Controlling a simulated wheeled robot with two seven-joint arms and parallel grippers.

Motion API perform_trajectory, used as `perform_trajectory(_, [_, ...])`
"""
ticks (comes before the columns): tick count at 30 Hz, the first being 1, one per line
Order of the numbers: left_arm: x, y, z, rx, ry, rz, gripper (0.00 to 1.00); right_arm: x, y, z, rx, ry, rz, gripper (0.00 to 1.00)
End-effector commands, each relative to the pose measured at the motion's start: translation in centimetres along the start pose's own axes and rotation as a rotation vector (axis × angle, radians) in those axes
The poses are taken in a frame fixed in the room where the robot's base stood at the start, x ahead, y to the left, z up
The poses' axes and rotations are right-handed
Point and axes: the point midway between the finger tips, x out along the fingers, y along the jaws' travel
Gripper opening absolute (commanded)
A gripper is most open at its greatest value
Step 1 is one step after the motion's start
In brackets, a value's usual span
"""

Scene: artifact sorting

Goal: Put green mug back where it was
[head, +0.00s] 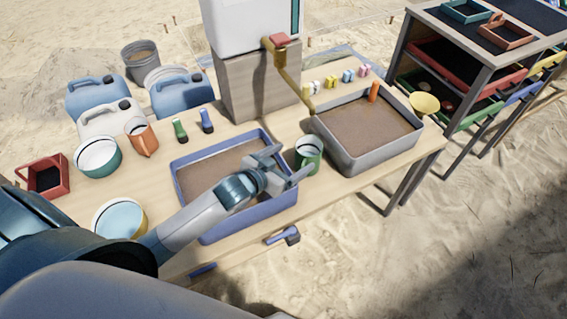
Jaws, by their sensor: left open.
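The green mug (309,156) has a white rim and stands upright on the table between the blue-rimmed tray and the grey tray. My left gripper (291,162) reaches in from the left over the blue-rimmed tray. Its two fingers are spread, with their tips close to the mug's left side. I cannot tell whether a finger touches the mug. The gripper holds nothing. My right gripper does not show.
The blue-rimmed tray (262,222) and grey tray (392,154) hold brown soil. A brass tap (287,78) overhangs near the grey tray. Bowls, including a green one (98,157), jerrycans and brushes crowd the left and back. A dark shelf rack (470,55) stands right.

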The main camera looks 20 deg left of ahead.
Motion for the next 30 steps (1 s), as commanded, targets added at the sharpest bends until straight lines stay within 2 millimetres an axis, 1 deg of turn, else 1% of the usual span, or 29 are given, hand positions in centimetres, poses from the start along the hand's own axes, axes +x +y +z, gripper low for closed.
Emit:
perform_trajectory(1, [-0.8,0.0,0.1,0.001,-0.001,0.0,0.82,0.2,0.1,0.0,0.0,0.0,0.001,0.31])
perform_trajectory(3, [-1.7,0.0,0.1,0.0,0.0,0.0,0.82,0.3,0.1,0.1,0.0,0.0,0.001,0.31])
perform_trajectory(9, [-3.3,0.0,0.0,0.0,0.0,-0.001,0.82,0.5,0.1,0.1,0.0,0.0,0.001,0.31])
perform_trajectory(30, [-3.5,0.0,0.0,0.0,0.0,-0.001,0.82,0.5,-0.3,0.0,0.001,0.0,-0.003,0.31])
